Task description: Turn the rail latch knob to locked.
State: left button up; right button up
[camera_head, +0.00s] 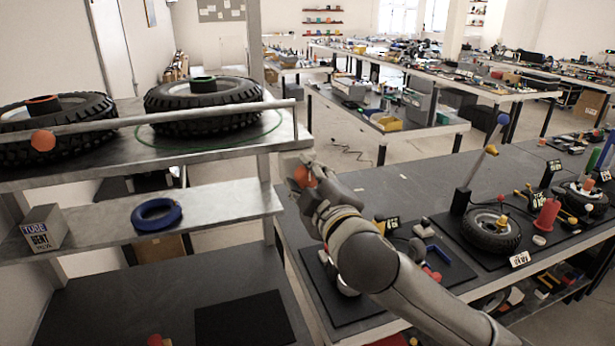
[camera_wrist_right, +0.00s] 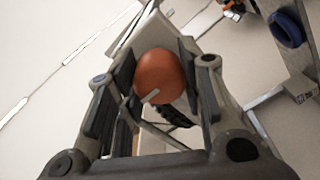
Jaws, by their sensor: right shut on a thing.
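The rail latch knob is a round orange knob (camera_head: 301,177) at the right end of the shelf rail, by the corner post. It also shows in the right wrist view as an orange knob (camera_wrist_right: 160,76) with a short pale mark on its lower edge. My right gripper (camera_head: 306,170) reaches it from the lower right and is shut on it, with a finger on each side in the wrist view. The plate behind the knob is partly hidden. My left gripper is not in view.
A metal rail (camera_head: 190,116) runs along the front of the upper shelf, before two tires (camera_head: 205,105). A blue ring (camera_head: 156,215) and a tube box (camera_head: 43,229) rest on the lower shelf. A workbench with a wheel (camera_head: 492,233) and tools stands at the right.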

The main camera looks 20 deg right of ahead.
jog(key=o, duration=1)
jog(key=shift+r, duration=0.1)
jog(key=shift+o, duration=0.2)
jog(key=shift+r, duration=0.1)
